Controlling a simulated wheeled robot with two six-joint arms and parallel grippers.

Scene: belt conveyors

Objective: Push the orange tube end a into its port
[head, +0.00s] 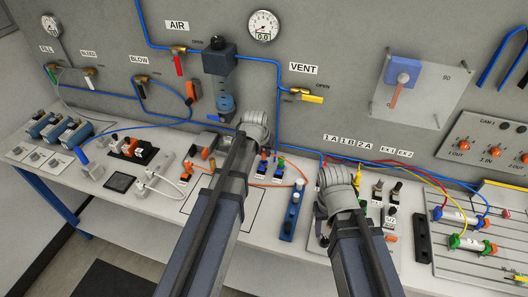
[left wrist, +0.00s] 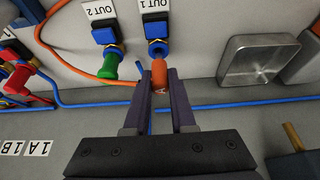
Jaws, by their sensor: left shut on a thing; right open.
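In the left wrist view my left gripper (left wrist: 160,98) is shut on the orange tube end (left wrist: 159,74), which sits between its fingertips. The end points at the blue collar of the port labelled OUT 1 (left wrist: 157,47) and lies in line with it. Its tip is at or very close to the collar; I cannot tell whether it is inside. The thin orange tube (left wrist: 62,72) runs in from the left to the fingers. In the head view my left arm hides its own fingertips. My right gripper (head: 338,182) is open over the bench, its fingertips mostly hidden.
The OUT 2 port (left wrist: 107,36) beside it holds a green plug (left wrist: 110,68). A square metal plate (left wrist: 258,59) lies right of OUT 1. A blue tube (left wrist: 215,105) crosses the bench near the fingers. A blue block (head: 292,215) stands between my arms.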

